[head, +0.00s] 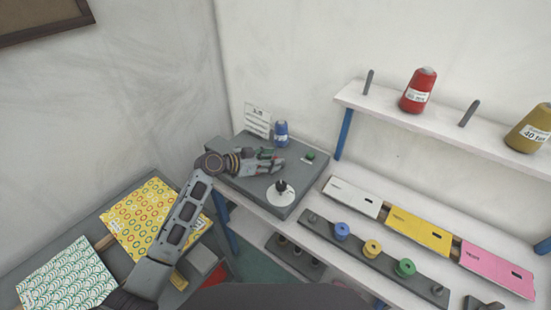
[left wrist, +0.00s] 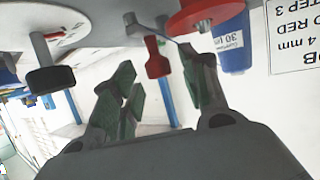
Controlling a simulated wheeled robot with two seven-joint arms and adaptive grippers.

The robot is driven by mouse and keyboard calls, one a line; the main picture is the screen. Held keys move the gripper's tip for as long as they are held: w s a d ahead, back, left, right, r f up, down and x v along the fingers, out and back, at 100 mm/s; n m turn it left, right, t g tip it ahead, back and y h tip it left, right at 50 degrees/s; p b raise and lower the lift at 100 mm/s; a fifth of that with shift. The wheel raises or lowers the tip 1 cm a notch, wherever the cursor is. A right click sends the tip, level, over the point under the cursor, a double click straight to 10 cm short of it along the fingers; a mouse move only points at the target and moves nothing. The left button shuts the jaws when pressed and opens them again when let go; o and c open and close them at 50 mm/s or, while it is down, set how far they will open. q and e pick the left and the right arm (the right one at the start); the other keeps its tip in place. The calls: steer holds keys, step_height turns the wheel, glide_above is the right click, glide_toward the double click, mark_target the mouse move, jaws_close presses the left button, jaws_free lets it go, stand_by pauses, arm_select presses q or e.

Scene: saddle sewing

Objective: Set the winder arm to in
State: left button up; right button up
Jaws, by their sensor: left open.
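The grey winder box (head: 240,185) stands on the white bench in the corner. My left gripper (head: 275,158) is over its top, open and empty. In the left wrist view a small red handle (left wrist: 156,58), apparently the winder arm's, shows between the spread green-padded fingers (left wrist: 160,80); contact cannot be told. A red disc (left wrist: 205,14) is beside it. The blue spool (head: 281,133) stands behind the gripper and shows in the wrist view (left wrist: 232,48). A white dial with a black knob (head: 281,186) is at the box's front. The winder arm is hidden in the head view. My right gripper is out of view.
A printed card (head: 257,120) stands behind the box, and a green button (head: 310,155) is on its right. Bobbins on a dark rail (head: 322,228) and coloured panels (head: 420,230) lie to the right. A shelf (head: 400,115) with thread cones is above. Patterned sheets (head: 65,275) lie left.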

arm_select(q)
steer(key=shift+x, duration=1.1)
jaws_close()
